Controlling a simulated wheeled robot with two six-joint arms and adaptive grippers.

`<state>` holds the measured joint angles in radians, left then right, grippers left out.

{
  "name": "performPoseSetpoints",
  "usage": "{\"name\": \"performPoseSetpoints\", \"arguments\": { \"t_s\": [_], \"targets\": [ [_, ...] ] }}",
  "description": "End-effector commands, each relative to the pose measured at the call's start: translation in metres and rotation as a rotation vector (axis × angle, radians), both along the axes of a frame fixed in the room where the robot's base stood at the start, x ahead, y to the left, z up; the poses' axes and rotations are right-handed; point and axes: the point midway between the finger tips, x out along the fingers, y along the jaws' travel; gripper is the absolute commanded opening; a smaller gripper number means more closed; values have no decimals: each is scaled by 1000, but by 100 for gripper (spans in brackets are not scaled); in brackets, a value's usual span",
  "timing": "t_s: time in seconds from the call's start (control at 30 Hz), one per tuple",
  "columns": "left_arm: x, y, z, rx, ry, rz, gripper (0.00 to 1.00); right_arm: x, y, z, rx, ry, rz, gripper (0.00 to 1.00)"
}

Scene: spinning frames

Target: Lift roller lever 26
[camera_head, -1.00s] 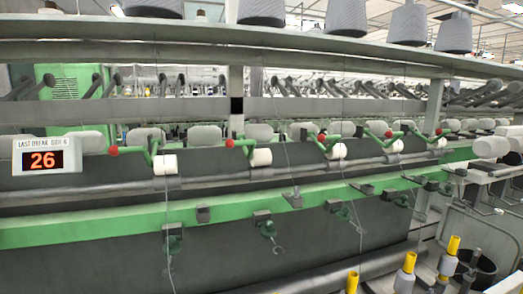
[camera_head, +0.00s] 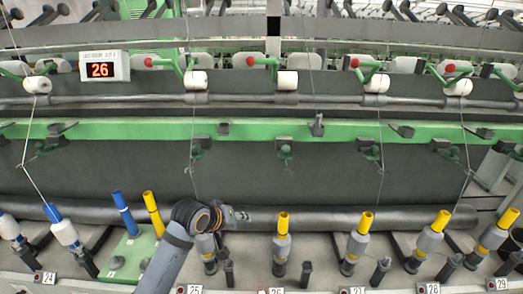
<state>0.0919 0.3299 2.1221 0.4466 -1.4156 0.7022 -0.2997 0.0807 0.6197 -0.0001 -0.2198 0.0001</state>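A display (camera_head: 104,67) at the upper left reads 26 in red digits. The floor label 26 (camera_head: 270,291) is at the bottom edge, partly cut off. Roughly above it is a green roller lever (camera_head: 273,69) with a red knob (camera_head: 250,61), beside a white roller (camera_head: 288,81). The lever looks to be down, with the roller at the long bar. My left gripper (camera_head: 243,216) is at the end of the arm rising from the bottom, low in front of the grey tube and well below the lever. Its fingers are too small to tell open from shut. My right gripper is out of view.
Similar levers with red knobs and white rollers stand on both sides, such as one (camera_head: 149,62) to the left. A green rail (camera_head: 250,130) runs across below them. Yellow-topped bobbins (camera_head: 282,235) stand along the bottom. Blue and yellow tubes (camera_head: 126,216) stand on a green plate.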

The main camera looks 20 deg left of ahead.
Motion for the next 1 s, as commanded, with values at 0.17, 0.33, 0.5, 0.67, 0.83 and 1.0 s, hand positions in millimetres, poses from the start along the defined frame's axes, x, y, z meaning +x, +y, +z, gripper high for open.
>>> {"name": "performPoseSetpoints", "arguments": {
  "t_s": [0.17, 0.33, 0.5, 0.67, 0.83, 1.0],
  "targets": [
    [68, 5, 172, -366, -168, 146, 36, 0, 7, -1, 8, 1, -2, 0],
    [69, 14, 337, -749, -237, 216, 36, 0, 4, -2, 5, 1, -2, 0],
    [44, 21, 431, -975, -242, 224, 36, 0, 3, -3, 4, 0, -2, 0],
    [36, 22, 452, -1033, -233, 222, 36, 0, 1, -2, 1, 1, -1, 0],
    [44, 16, 452, -1036, -230, 220, 36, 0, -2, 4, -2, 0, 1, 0],
    [73, -2, 449, -1037, -226, 219, 36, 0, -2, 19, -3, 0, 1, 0]
  ]
}}
